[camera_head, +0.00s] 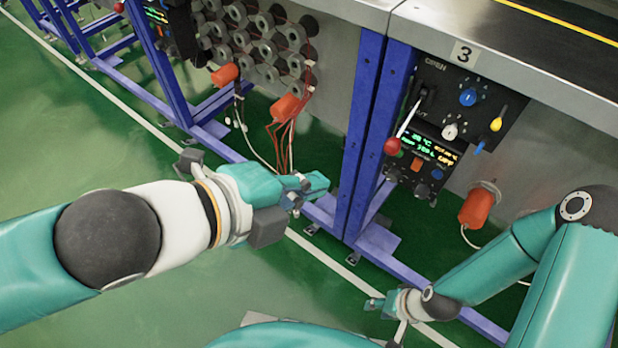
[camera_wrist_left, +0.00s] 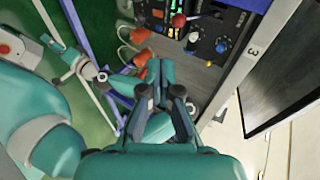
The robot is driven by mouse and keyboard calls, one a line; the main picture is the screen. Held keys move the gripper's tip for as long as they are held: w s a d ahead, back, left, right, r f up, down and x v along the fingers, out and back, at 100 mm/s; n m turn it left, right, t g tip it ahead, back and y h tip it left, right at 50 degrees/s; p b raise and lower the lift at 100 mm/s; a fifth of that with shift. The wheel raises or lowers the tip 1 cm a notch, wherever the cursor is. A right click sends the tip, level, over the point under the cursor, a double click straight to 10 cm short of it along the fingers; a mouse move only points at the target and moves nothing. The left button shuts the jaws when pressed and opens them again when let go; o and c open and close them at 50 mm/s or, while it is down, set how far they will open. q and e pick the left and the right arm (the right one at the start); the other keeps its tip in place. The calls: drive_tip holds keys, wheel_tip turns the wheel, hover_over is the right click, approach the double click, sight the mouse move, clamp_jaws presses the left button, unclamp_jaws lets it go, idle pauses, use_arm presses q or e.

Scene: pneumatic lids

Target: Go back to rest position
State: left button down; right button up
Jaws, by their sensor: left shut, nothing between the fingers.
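My left gripper (camera_head: 318,184) reaches in from the left and hangs in free air in front of the blue frame. Its fingers are closed together with nothing between them; they also show in the left wrist view (camera_wrist_left: 153,72). My right gripper (camera_head: 374,303) is low in front of the panel, over the green floor, and is small in the picture. I cannot tell whether its fingers are apart. The control panel (camera_head: 462,112) below the label 3 has a red-knobbed lever (camera_head: 392,146), several knobs and a lit display. Neither gripper touches it.
Blue frame posts (camera_head: 373,140) and low beams (camera_head: 392,257) stand close to both grippers. Orange plugs (camera_head: 290,108) with cables hang at the back, and another orange plug (camera_head: 477,206) hangs at the right. The green floor (camera_head: 80,130) at the left is open.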

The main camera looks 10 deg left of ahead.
use_arm(q)
drive_tip(key=shift+f, duration=0.1)
drive_tip(key=w+f+n+g+y, duration=0.1)
drive_tip(key=w+f+n+g, duration=0.15)
drive_tip(key=f+n, duration=0.65)
drive_tip(key=w+f+n+g+y, duration=0.1)
drive_tip(key=w+f+n+g, duration=0.2)
drive_tip(key=f, duration=1.1)
drive_tip(key=s+a+f+n+g+y, duration=0.1)
drive_tip(key=s+a+f+n+g, duration=0.2)
drive_tip(key=f+n, duration=0.65)
drive_tip(key=s+a+f+n, duration=0.3)
drive_tip(key=s+f+n, duration=0.2)
drive_tip(key=f, duration=0.9)
wheel_tip(320, 180, up, 27)
drive_tip(key=p, duration=2.7)
drive_tip(key=shift+w+a+r, duration=0.15)
drive_tip(key=shift+w+r, duration=0.05)
drive_tip(key=shift+w, duration=0.1)
